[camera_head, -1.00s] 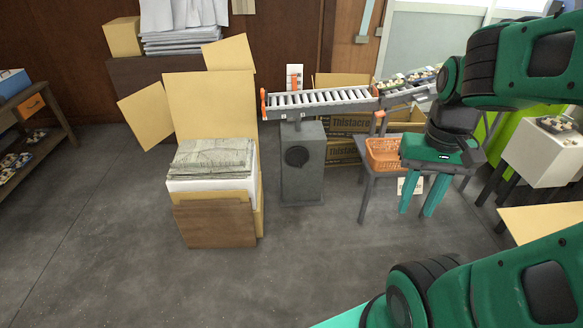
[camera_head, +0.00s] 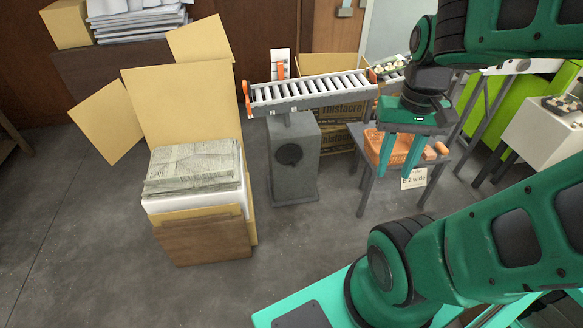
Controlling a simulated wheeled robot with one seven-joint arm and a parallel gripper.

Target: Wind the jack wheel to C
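The jack wheel is most likely the dark round part (camera_head: 289,155) on the front of a grey pedestal (camera_head: 306,180), under one end of a roller conveyor (camera_head: 315,90). A pale card (camera_head: 280,56) with an orange marker (camera_head: 280,71) stands behind the conveyor's left end; its lettering is too small to read, so I cannot see where C is. My gripper (camera_head: 398,160) points down with its two teal fingers apart and nothing seen between them. In the picture it is right of the pedestal, in front of the orange basket.
An orange basket (camera_head: 381,148) rests on a small grey table (camera_head: 362,190) with a "wide" sign (camera_head: 413,180). An open carton holding grey sheets (camera_head: 245,205) stands left of the pedestal. Cardboard boxes (camera_head: 345,134) are behind. Floor in front of the pedestal is clear.

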